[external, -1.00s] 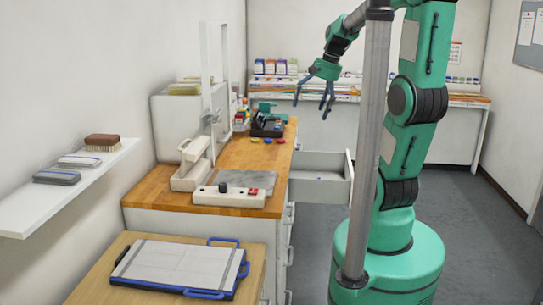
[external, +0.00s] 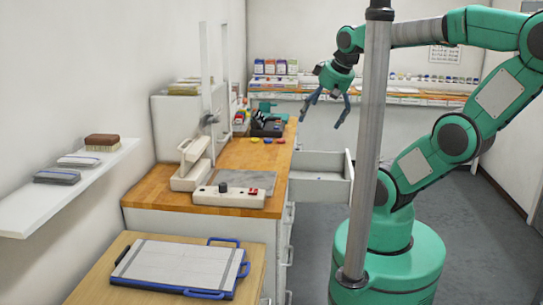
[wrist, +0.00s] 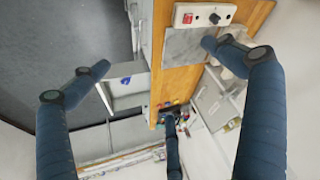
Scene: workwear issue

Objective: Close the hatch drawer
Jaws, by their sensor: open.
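The hatch drawer (external: 318,193) is white and stands pulled out from the right side of the wood-topped counter, near its far end. In the wrist view the drawer (wrist: 127,100) is left of the counter edge, with a small blue item inside. My gripper (external: 320,121) is open and empty, in the air above and beyond the drawer, apart from it. In the wrist view its dark blue fingers (wrist: 157,65) are spread wide with nothing between them.
The counter (external: 160,188) holds a control box (external: 228,196), a grey plate and small coloured items. A grey post (external: 365,150) stands right of the drawer, in front of my arm. A nearer table bears a blue-handled board (external: 180,268).

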